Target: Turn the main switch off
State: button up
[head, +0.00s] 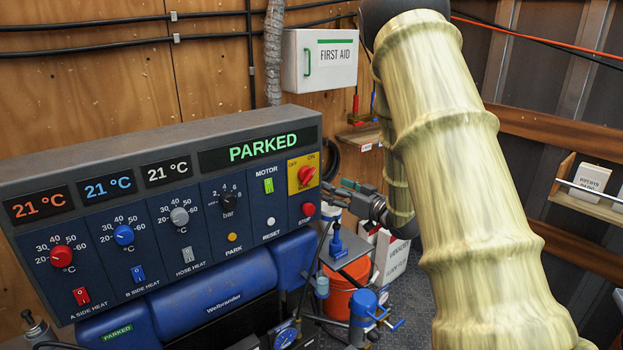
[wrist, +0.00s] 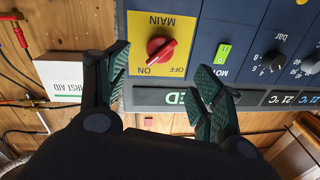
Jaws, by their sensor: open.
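The main switch (head: 306,175) is a red rotary knob on a yellow plate at the right end of the blue control panel. Its handle slants toward the ON mark. In the wrist view, which is upside down, the red knob (wrist: 161,49) sits between the two fingertips in the picture, with its handle end toward ON. I see no contact with the knob.
The panel (head: 200,220) also carries a red STOP button (head: 308,210), a green MOTOR switch (head: 268,185), heat dials and a PARKED display (head: 263,148). A first aid box (head: 320,60) hangs behind. An orange bucket (head: 342,295) and blue equipment stand below the gripper.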

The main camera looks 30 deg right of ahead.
aim_at(311, 179)
jog(key=w+p, duration=0.1)
jog(key=w, duration=0.2)
jog(key=w+a+p, duration=0.1)
jog(key=w, duration=0.3)
jog(key=w+p, duration=0.2)
jog(key=w, duration=0.1)
jog(key=shift+w+a, duration=0.15)
jog(key=shift+a, duration=0.25)
jog(key=shift+c, duration=0.2)
jog(key=c, duration=1)
